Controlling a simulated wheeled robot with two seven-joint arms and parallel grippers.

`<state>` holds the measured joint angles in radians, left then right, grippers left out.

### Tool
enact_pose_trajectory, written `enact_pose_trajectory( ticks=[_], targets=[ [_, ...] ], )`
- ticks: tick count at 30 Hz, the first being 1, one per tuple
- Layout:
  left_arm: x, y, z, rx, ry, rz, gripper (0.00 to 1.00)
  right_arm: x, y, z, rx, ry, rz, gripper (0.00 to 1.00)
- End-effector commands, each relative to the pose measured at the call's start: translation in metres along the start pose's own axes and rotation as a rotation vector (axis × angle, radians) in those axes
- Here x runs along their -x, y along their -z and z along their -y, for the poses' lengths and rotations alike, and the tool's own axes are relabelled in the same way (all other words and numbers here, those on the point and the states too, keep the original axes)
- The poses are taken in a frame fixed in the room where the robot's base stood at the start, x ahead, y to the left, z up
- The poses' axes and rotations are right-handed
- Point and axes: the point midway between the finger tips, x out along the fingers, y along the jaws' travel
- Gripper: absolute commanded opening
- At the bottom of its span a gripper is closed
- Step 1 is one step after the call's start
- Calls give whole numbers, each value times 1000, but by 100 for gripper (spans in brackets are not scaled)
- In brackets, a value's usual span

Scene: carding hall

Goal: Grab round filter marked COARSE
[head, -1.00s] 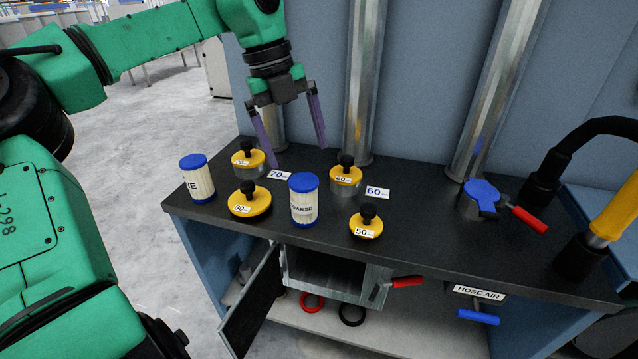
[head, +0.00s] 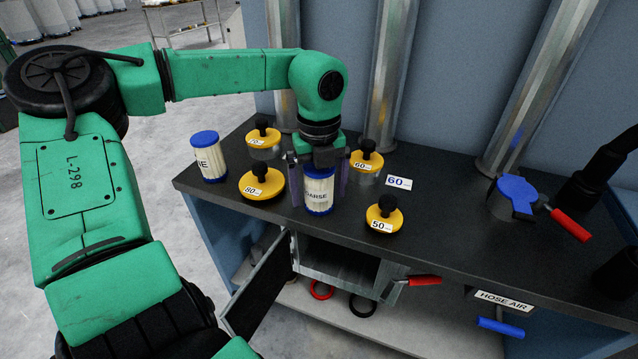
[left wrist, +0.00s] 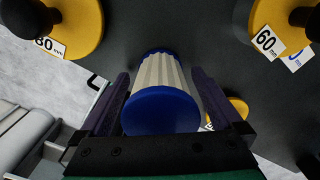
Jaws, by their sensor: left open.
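The round filter (head: 318,194) stands upright on the dark bench top, white and pleated with a blue lower band; its label shows "OARSE" in the head view. My left gripper (head: 319,190) is open above it, pointing down, with a purple finger on each side of the filter. In the left wrist view the filter's blue end cap (left wrist: 162,110) lies between the two fingers; I cannot tell whether they touch it. My right gripper is not in view.
Another round filter (head: 209,158), its label ending in "NE" or "IE", stands to the left. A metal box with an open door (head: 258,290) is below the bench top.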

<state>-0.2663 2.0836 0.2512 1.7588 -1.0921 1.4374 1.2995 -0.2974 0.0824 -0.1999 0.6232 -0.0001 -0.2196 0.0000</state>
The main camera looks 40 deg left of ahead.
Motion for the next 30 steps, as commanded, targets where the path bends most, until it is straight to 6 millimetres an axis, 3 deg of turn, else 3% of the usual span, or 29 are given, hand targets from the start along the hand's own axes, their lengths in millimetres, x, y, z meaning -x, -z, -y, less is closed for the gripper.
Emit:
enact_pose_trajectory(
  ticks=[5, 8, 12, 13, 23, 26, 30],
  targets=[
    [-1, 0, 0, 0, 1, 1, 100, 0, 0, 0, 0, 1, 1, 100],
    [-1, 0, 0, 0, 1, 1, 69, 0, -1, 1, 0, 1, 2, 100],
    [-1, 0, 0, 0, 1, 1, 16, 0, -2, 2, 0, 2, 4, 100],
    [-1, 0, 0, 0, 1, 1, 13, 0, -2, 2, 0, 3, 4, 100],
    [7, 0, 1, 0, 2, 2, 13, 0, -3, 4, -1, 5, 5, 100],
    [22, -1, 1, 0, 3, 5, 13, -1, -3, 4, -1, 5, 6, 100],
    [62, -1, 1, 1, 5, 7, 13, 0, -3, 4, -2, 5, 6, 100]
  ],
)
